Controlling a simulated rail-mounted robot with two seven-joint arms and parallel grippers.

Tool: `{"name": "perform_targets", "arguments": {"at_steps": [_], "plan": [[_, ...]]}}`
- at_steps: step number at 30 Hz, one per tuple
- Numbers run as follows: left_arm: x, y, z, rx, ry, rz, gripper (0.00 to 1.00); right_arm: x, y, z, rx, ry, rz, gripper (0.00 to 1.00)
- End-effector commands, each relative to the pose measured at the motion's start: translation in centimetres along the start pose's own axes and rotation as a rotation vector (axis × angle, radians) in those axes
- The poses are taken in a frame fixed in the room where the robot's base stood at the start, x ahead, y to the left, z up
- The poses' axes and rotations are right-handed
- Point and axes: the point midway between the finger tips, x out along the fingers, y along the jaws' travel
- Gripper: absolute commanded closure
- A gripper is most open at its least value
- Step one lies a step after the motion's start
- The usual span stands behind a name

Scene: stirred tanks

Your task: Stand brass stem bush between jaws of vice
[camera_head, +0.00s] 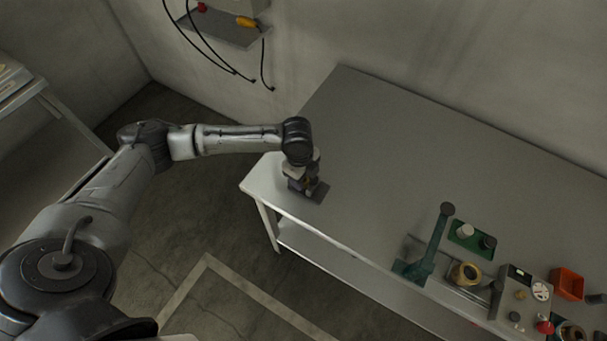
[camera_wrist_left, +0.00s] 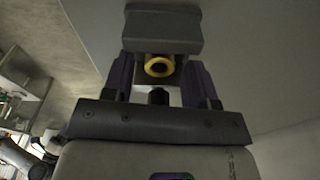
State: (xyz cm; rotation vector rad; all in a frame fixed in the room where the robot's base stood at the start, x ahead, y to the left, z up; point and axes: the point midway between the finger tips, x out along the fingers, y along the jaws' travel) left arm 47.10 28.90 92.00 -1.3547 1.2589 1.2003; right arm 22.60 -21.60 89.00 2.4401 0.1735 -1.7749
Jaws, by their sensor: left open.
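The brass stem bush (camera_wrist_left: 160,65) shows in the left wrist view as a yellow ring, close against a grey block (camera_wrist_left: 162,30) that looks like part of the vice. My left gripper (camera_wrist_left: 160,75) is open, with a dark purple finger on each side of the bush and a gap to each. In the head view, my left gripper (camera_head: 303,186) is low over the left end of the table. The vice is mostly hidden there; a dark flat part (camera_head: 318,193) shows beside the gripper. Whether the bush stands fully between both jaws I cannot tell. My right gripper is out of view.
The grey table (camera_head: 400,150) is bare right of the gripper. Toward its right front stand a green lever tool (camera_head: 432,245), a green tray (camera_head: 460,232) with two cylinders, a brass ring part (camera_head: 466,273), a grey gauge box (camera_head: 520,295) and an orange bin (camera_head: 568,283).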

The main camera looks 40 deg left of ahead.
Motion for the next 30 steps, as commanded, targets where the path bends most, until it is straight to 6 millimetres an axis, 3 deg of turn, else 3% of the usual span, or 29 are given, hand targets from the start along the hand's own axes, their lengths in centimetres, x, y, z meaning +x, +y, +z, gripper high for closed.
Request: {"name": "perform_targets", "arguments": {"at_steps": [7, 21, 30], "plan": [[-1.2, -0.1, -0.1, 0.001, -0.001, -0.005, 0.47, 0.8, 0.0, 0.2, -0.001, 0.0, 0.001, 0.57], [-10.2, -0.1, -0.2, 0.0, 0.001, -0.003, 0.47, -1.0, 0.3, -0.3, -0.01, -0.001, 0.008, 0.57], [-12.9, -0.1, -0.1, -0.001, 0.0, 0.0, 0.47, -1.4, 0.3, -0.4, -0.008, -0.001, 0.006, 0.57]]}}
